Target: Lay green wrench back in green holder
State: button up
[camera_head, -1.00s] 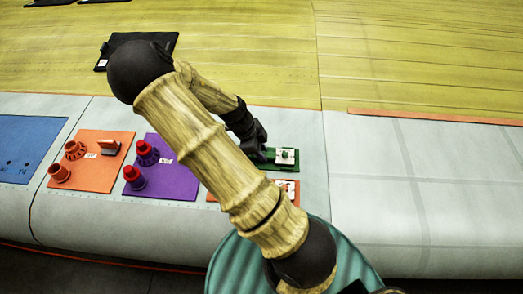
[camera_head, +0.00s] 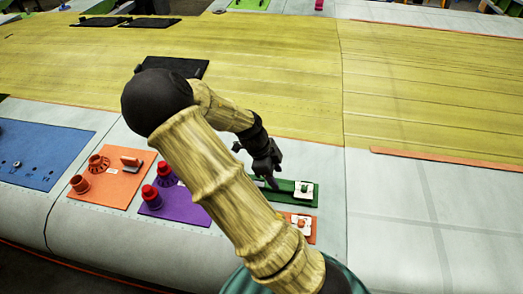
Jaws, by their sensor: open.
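The green holder (camera_head: 312,203) is a flat green tray on the pale grey ledge, right of my gripper. A white block (camera_head: 304,188) with a small green part on top sits at its right end. My gripper (camera_head: 273,184) is open and points down at the left part of the holder. I cannot tell whether its fingertips touch the holder. I cannot make out the green wrench as a separate shape; the gripper and my arm cover much of the holder's left end.
An orange tray (camera_head: 311,228) with a white and orange part lies just below the holder, partly behind my arm. A purple board (camera_head: 184,207) and an orange board (camera_head: 115,187) with upright pieces stand at left. A blue board (camera_head: 50,150) lies farther left. The ledge at right is bare.

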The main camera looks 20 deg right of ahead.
jog(key=b+v, duration=0.1)
jog(key=v, duration=1.1)
jog(key=shift+r, duration=0.2)
jog(key=shift+f, duration=0.1)
